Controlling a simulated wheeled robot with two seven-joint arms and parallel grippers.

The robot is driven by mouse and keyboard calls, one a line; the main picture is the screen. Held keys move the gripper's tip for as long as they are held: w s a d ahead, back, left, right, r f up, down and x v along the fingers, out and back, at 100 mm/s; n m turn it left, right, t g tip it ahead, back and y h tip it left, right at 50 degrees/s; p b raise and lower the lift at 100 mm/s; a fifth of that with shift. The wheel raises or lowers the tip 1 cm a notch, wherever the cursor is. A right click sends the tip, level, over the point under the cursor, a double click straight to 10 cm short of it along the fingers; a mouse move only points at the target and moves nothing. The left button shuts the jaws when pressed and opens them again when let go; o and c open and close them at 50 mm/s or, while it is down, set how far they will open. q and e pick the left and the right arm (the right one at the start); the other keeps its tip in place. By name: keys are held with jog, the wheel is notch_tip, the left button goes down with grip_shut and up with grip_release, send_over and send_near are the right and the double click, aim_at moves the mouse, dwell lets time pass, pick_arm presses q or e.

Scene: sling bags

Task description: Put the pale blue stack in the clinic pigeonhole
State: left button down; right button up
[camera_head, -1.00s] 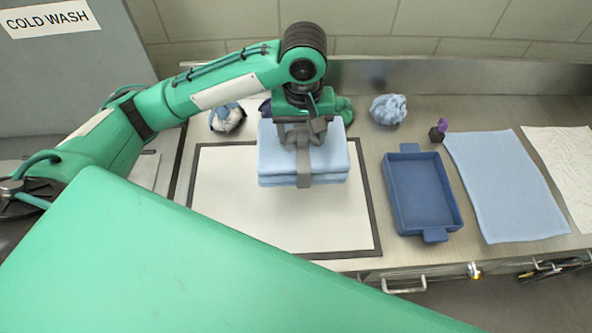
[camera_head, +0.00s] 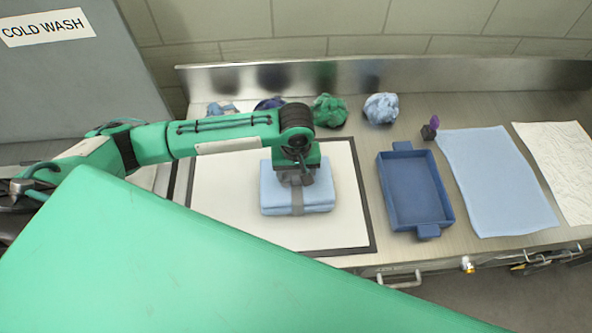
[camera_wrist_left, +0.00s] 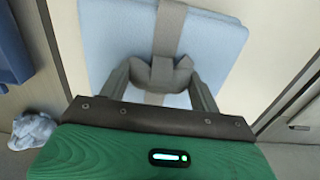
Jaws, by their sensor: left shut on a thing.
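The pale blue stack (camera_head: 273,190) is a folded block of cloth with a grey strap around it. It is over the white board with a dark border (camera_head: 232,200). I cannot tell whether it touches the board. My left gripper (camera_head: 297,178) is above the stack, shut on the strap's grey raised part at the top. In the left wrist view the fingers (camera_wrist_left: 160,78) close on that part from both sides, with the stack (camera_wrist_left: 115,35) beyond. No clinic pigeonhole shows in either view. My right gripper is not in view.
A blue tray (camera_head: 383,200) stands right of the board, then a flat light blue cloth (camera_head: 497,180) and a white cloth (camera_head: 562,165). Crumpled green (camera_head: 329,110) and pale blue cloths (camera_head: 381,109) lie along the back. A grey COLD WASH unit (camera_head: 70,85) stands at left.

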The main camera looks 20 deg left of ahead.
pick_arm(q)
jog(key=shift+f, duration=0.1)
jog(key=c, duration=0.6)
grip_release()
jog(key=shift+o, duration=1.4)
